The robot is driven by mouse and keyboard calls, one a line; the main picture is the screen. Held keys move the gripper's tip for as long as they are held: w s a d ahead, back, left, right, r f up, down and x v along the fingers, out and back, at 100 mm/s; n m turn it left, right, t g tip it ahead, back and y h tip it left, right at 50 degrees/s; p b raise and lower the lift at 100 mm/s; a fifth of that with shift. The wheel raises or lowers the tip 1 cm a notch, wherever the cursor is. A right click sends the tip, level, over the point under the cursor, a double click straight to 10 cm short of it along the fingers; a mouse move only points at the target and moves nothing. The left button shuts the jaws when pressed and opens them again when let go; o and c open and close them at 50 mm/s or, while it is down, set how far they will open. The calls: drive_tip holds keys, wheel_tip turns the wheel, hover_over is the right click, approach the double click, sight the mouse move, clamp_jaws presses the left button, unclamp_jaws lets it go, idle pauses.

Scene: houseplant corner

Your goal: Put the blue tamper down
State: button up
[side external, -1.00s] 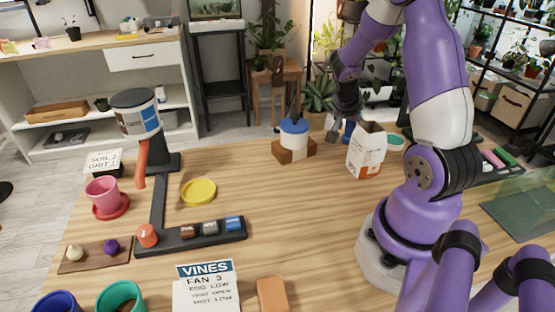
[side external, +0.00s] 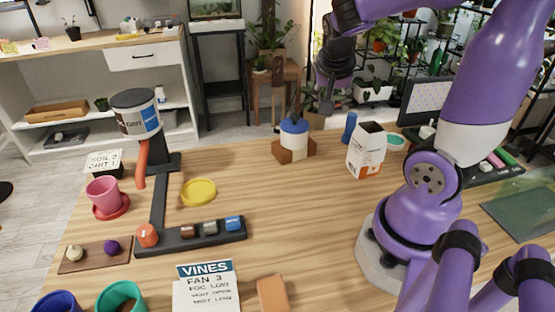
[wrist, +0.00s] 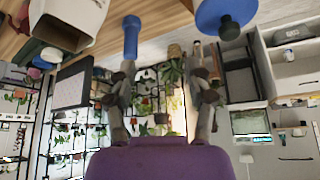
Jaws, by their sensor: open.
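The blue tamper (side external: 349,127) stands upright on the wooden table, left of the white and orange carton. It also shows in the wrist view (wrist: 131,38), above the left finger. My gripper (side external: 326,106) is open and empty, raised above the far edge of the table, up and to the left of the tamper. In the wrist view its two fingers (wrist: 162,78) are spread with nothing between them. The tamper's lower part is partly behind the carton in the side view.
The carton (side external: 366,152) stands close to the tamper. A yellow saucer (side external: 199,192) lies farther left. The middle of the table is clear.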

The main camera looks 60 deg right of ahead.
drive_tip(key=s+a+r+n+t+y, duration=0.1)
drive_tip(key=a+n+t+y, duration=0.1)
drive_tip(key=a+n, duration=0.5)
drive_tip(key=a+r+n+t+y, duration=0.1)
drive_tip(key=a+r+n+y, duration=0.1)
drive_tip(key=a+n, duration=0.5)
drive_tip(key=a+y, duration=0.1)
drive_tip(key=a, duration=0.3)
drive_tip(key=shift+s+a+r+t, duration=0.15)
drive_tip(key=shift+s+r+t, duration=0.1)
drive_tip(key=shift+s+t, duration=0.15)
